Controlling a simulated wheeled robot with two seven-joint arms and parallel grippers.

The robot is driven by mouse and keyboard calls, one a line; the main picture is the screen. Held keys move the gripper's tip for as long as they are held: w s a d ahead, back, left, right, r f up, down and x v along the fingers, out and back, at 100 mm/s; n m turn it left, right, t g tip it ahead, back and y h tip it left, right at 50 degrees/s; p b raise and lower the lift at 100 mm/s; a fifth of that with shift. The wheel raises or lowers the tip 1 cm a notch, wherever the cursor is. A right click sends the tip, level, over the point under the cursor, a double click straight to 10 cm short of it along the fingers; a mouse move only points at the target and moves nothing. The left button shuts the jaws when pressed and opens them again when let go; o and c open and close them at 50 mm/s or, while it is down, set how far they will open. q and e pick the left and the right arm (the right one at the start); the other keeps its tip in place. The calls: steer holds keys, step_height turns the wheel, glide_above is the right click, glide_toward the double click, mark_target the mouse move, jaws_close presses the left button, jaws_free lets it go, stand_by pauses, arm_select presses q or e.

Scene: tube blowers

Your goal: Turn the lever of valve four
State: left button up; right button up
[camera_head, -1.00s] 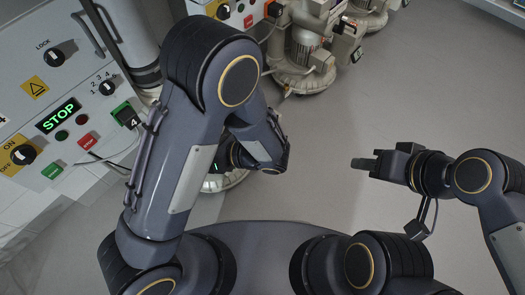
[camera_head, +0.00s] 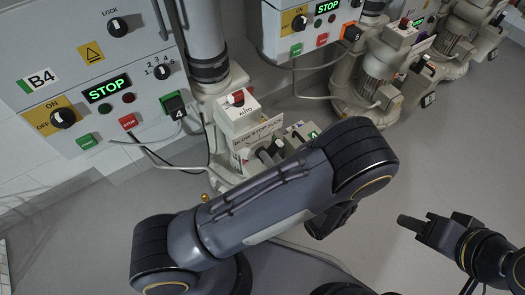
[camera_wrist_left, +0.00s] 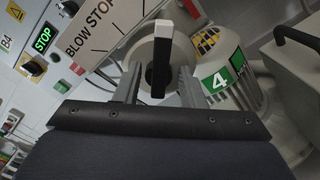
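The lever (camera_wrist_left: 161,62) of valve four is a black bar with a white end, in the middle of the left wrist view. It stands on a pale round valve hub beside the green "4" label (camera_wrist_left: 219,82). My left gripper (camera_wrist_left: 158,88) is open, one finger on each side of the lever, with gaps showing. How deep the lever sits between them I cannot tell. In the head view my left forearm hides most of that gripper; the white "BLOW STOP SUCK" plate (camera_head: 258,133) shows behind it. My right gripper (camera_head: 404,221) is at the right, over the floor, away from the valve.
The B4 control panel (camera_head: 88,53) with a lit green STOP display stands at the left. A white AUTO box (camera_head: 238,115) with a red knob sits above the valve. Similar machines (camera_head: 385,75) stand at the back right. The floor (camera_head: 455,170) at the right is clear.

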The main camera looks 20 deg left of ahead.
arm_select(q)
steer(key=shift+w+a, duration=0.2)
steer(key=c, duration=0.7)
steer(key=shift+s+r+n, duration=0.1)
steer(key=shift+n, duration=0.3)
steer(key=n+b, duration=0.1)
steer(key=n, duration=0.4)
steer(key=s+n+b, duration=0.1)
steer(key=n, duration=0.5)
steer(key=a+n+b, duration=0.1)
steer(key=n, duration=0.4)
steer(key=shift+s+f+n, duration=0.2)
steer(key=shift+s+n, duration=0.05)
steer(key=shift+n, duration=0.15)
